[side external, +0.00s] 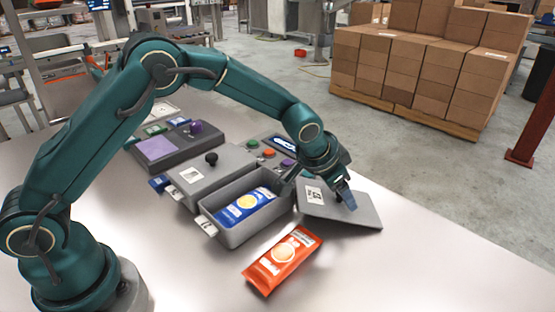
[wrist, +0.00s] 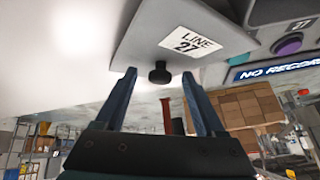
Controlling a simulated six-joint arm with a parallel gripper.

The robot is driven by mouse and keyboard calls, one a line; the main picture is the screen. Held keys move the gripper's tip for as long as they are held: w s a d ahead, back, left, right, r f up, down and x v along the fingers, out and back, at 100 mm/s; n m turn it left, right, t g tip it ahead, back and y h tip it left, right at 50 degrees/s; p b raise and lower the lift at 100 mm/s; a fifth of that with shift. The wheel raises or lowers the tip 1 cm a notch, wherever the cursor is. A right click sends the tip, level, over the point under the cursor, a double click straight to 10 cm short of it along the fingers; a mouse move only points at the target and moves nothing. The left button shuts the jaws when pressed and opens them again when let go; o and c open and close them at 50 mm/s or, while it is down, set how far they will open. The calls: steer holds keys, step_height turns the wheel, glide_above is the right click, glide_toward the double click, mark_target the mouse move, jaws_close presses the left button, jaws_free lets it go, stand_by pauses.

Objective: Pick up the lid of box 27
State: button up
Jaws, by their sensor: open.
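The grey lid (side external: 362,215) lies on the table at the right of an open grey box (side external: 231,237). In the wrist view the lid (wrist: 205,15) carries a white label reading LINE 27 and has a black knob (wrist: 160,72). My gripper (side external: 346,203) is low over the lid. In the wrist view my gripper (wrist: 159,74) is open, one blue finger on each side of the knob, with gaps showing. The fingers hide the knob in the side view. A blue packet (side external: 245,207) lies inside the open box.
An orange packet (side external: 284,260) lies on the table in front of the box. Behind the box are a lidded grey box (side external: 205,175) with a black knob, a panel of coloured buttons (side external: 269,153) and a display (side external: 290,144). The table's front right is clear.

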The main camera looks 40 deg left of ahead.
jaws_close()
steer(key=shift+r, duration=0.15)
